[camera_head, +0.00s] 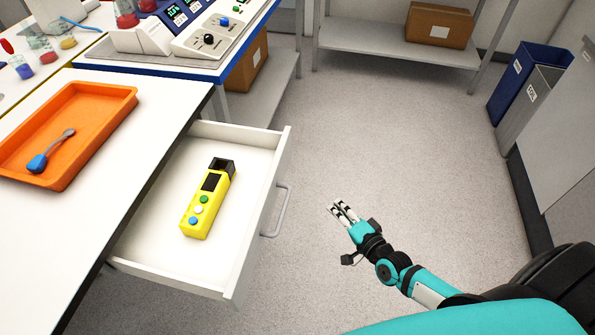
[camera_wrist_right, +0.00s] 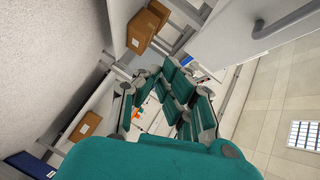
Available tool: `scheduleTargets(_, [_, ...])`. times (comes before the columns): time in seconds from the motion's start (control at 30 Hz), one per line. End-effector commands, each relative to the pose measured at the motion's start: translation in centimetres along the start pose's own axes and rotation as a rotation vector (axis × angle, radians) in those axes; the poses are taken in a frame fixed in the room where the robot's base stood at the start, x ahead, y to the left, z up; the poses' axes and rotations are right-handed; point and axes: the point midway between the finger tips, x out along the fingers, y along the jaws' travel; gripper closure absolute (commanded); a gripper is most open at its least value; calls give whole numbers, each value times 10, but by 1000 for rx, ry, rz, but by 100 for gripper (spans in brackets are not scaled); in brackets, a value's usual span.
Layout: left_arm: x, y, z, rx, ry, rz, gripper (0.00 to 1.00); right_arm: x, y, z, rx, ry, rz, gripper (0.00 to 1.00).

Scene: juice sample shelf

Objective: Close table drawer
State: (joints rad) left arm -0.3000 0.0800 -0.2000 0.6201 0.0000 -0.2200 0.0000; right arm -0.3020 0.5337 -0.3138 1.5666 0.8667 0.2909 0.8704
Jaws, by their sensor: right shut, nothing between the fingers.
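The white table drawer (camera_head: 258,215) is pulled open from the white table (camera_head: 90,220) in the head view. Its grey bar handle (camera_head: 280,212) is on the front panel, and a handle also shows in the right wrist view (camera_wrist_right: 285,22). A yellow handheld device (camera_head: 207,205) with coloured buttons lies inside the drawer. My right gripper (camera_head: 340,208) is shut and empty, to the right of the handle and apart from it. It also shows in the right wrist view (camera_wrist_right: 165,95). My left gripper is not in view.
An orange tray (camera_head: 100,93) with a blue scoop (camera_head: 50,150) sits on the table. A bench with instruments (camera_head: 205,40) stands behind. A low shelf holds a cardboard box (camera_head: 440,24). Bins (camera_head: 525,82) stand at the right wall. The floor (camera_head: 370,120) right of the drawer is clear.

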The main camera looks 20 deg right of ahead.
Motion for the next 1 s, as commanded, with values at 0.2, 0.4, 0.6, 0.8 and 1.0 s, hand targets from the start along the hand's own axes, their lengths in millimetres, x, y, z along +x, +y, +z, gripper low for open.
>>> scheduleTargets(0.2, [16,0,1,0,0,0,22,3,-70,-11,279,7,-179,100])
scheduleTargets(0.4, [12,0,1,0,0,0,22,21,-81,-14,300,10,-193,100])
scheduleTargets(0.6, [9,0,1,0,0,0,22,62,-88,-16,297,10,-192,100])
scheduleTargets(0.8, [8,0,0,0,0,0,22,103,-95,-17,296,9,-191,100])
scheduleTargets(1.0, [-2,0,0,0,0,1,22,121,-104,3,298,9,-188,100])
